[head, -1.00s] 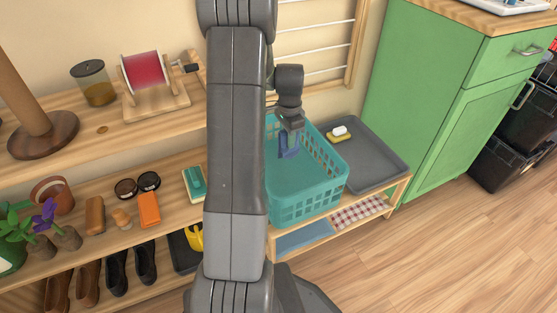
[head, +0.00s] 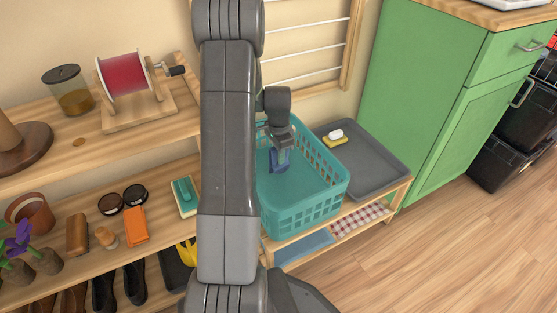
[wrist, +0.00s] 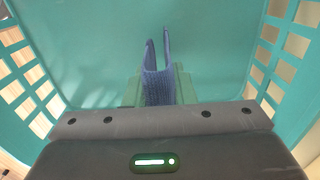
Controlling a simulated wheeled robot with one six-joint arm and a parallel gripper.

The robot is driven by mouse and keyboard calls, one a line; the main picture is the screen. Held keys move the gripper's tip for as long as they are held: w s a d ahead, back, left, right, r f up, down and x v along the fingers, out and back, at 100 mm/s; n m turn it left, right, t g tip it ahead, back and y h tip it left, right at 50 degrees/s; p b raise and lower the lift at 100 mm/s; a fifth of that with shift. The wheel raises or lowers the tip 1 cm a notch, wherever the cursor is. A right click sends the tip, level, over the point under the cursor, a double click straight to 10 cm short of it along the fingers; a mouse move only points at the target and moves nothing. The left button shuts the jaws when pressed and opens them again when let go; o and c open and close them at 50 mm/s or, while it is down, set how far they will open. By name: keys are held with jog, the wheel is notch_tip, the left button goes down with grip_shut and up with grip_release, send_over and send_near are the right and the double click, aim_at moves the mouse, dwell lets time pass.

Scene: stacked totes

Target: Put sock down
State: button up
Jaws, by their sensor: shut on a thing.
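The sock is blue-purple cloth (head: 280,161) and hangs from my gripper (head: 280,148) inside the teal basket (head: 318,211). In the wrist view, the sock (wrist: 158,84) stands folded between the jaws of my gripper (wrist: 158,90), with two ends reaching away from the camera. My gripper is shut on it. The basket's floor and slotted side walls surround the sock in the wrist view. I cannot tell whether the sock touches the basket floor.
The basket stands on a low wooden rack beside a grey tray (head: 378,165) holding a yellow and white item (head: 335,138). Wooden shelves at left hold a red spool (head: 122,76), brushes and shoes. A green cabinet (head: 440,110) stands at right. The wooden floor in front is clear.

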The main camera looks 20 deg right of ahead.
jog(key=shift+f, duration=0.65)
jog(key=shift+f, duration=0.15)
jog(key=o, duration=1)
jog(key=shift+c, duration=0.2)
notch_tip(320, 180, up, 12)
jog(key=p, duration=0.4)
jog(key=shift+r, duration=0.2)
jog(key=shift+f, duration=0.15)
